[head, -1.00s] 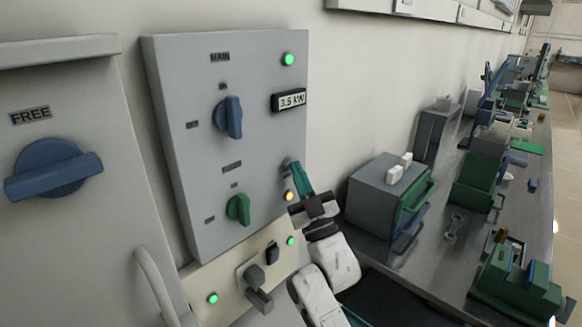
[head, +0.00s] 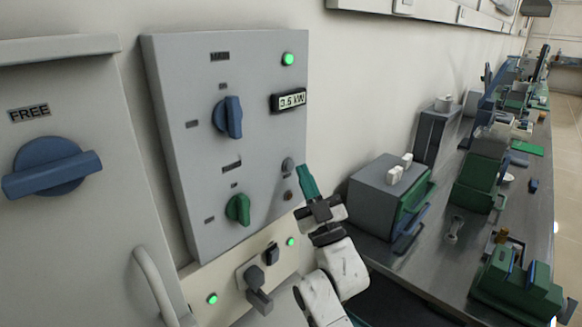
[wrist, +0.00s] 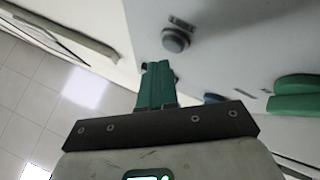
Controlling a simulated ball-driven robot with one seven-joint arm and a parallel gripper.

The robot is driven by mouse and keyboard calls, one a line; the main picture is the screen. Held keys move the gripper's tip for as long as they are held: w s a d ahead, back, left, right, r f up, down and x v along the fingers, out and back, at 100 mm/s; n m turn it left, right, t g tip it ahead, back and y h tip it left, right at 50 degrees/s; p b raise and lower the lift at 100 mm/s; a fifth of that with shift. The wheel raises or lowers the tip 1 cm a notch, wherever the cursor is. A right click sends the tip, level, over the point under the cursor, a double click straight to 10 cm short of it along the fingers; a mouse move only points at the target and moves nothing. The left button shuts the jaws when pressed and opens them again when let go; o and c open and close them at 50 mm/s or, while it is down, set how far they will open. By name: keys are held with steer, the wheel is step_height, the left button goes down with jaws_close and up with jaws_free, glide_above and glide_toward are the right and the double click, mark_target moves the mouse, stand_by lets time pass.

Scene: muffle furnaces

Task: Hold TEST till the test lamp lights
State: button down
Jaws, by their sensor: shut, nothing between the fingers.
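The grey round push button (head: 288,164) is on the right side of the wall panel (head: 262,145); I cannot read a TEST label by it. It also shows in the wrist view (wrist: 176,40), clear of my fingers. The small lamp (head: 288,195) below the button is dark brown and unlit. My gripper (head: 302,168) has green fingers, shut and empty, just right of the button and apart from it. In the wrist view, my fingertips (wrist: 157,66) point toward the panel below the button.
The panel also has a blue knob (head: 228,117), a green knob (head: 238,209), a display (head: 289,101) reading 3.5 kW and a lit green lamp (head: 288,59). A grey lever switch (head: 256,286) is below. A cluttered bench (head: 425,240) runs along the right.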

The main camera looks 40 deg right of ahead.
steer(key=shift+s, duration=0.1)
steer(key=shift+s, duration=2.4)
steer(key=shift+f, duration=0.1)
steer(key=a+f+m+g+y, duration=0.1)
steer(key=a+f+g+y, duration=0.2)
steer(key=f, duration=0.4)
steer(key=a+f+g, duration=0.3)
steer(key=f+g, duration=0.2)
steer(key=f, duration=0.2)
steer(key=a+f+m+g+y, duration=0.1)
steer(key=a+f+g+y, duration=0.1)
steer(key=a+f+g, duration=0.3)
steer(key=s+a+f+g+y, duration=0.1)
steer(key=s+f+g, duration=0.4)
steer(key=s+f, duration=0.3)
steer(key=s+a+f+n+g+y, duration=0.1)
steer(key=s+f+g, duration=0.5)
steer(key=s, duration=1)
step_height(320, 180, down, 2)
steer(key=shift+s+a+f+g, duration=0.15)
steer(key=shift+a+f+g, duration=0.15)
steer(key=shift+a, duration=0.45)
